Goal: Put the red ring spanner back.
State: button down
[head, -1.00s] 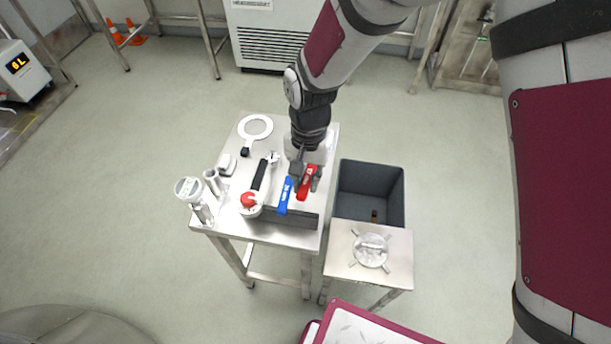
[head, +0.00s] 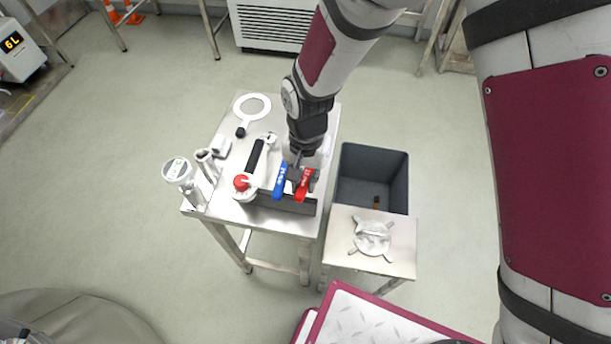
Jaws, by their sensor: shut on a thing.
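The red ring spanner (head: 303,185) is at the right front of the steel table, beside a blue spanner (head: 280,182). Both lie at or over a grey upright rack plate (head: 268,204) along the table's front edge. My gripper (head: 304,175) reaches down from above and is shut on the red spanner. The fingers and the spanner's far end are partly hidden by my arm. I cannot tell whether the red spanner touches the rack.
A grey bin (head: 373,172) stands right of the table, behind a small stand with a round flange (head: 372,238).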

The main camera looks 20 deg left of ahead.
jog(key=shift+f, duration=0.15)
dwell(0.8)
jog(key=c, duration=1.4)
grip_release()
jog(key=shift+c, duration=0.2)
jog(key=shift+r+p, duration=1.95)
jog(key=shift+r, duration=1.1)
